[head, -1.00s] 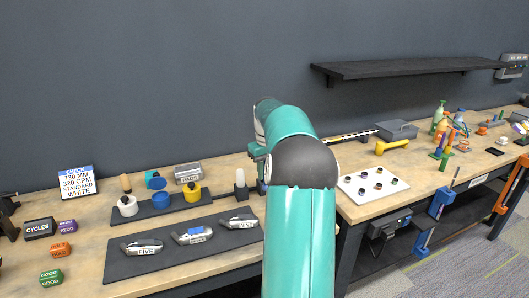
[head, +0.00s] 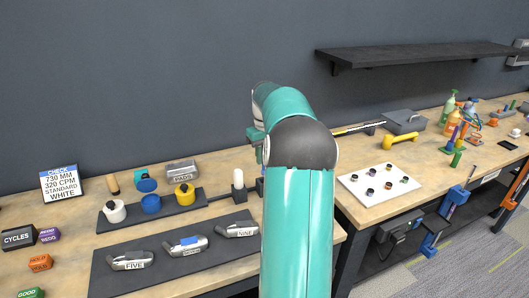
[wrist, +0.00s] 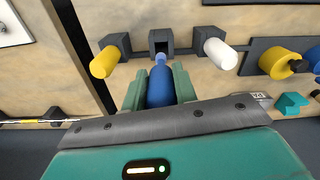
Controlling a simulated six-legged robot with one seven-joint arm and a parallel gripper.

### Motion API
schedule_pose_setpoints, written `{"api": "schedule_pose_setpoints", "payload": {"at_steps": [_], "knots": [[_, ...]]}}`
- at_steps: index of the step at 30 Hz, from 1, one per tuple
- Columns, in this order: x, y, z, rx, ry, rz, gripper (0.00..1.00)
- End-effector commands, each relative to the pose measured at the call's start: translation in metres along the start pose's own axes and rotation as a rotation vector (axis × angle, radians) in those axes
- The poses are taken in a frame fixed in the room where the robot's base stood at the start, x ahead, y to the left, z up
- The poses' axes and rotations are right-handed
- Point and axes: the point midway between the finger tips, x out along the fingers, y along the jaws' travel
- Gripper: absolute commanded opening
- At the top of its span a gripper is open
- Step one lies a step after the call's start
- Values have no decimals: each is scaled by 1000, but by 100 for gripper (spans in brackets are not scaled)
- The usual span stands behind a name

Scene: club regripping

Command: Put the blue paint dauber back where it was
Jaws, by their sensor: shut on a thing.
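In the wrist view, the blue paint dauber (wrist: 160,85) is held between the green fingers of my gripper (wrist: 159,84). Its narrow end points at the dark square opening of the middle grey holder (wrist: 161,41). The end appears close to the holder; I cannot tell whether they touch. A yellow dauber (wrist: 104,62) sits in the holder on the left and a white dauber (wrist: 221,54) in the one on the right. In the head view my arm hides my gripper and the blue dauber; the white dauber (head: 238,179) shows beside my arm.
White, blue and yellow paint pots (head: 151,204) stand on a dark mat left of my arm. Metal clubs (head: 185,247) lie on another mat in front. A gap separates this bench from the right one, which holds a white board (head: 350,183). A black shelf (head: 420,57) hangs above.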

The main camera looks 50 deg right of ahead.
Motion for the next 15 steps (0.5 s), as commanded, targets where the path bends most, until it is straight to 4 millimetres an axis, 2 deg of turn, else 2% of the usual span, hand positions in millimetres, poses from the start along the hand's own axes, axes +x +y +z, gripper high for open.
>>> {"api": "schedule_pose_setpoints", "payload": {"at_steps": [5,15], "knots": [[11,-2,4,0,0,-1,5],[47,-1,5,-1,-1,-1,5]]}}
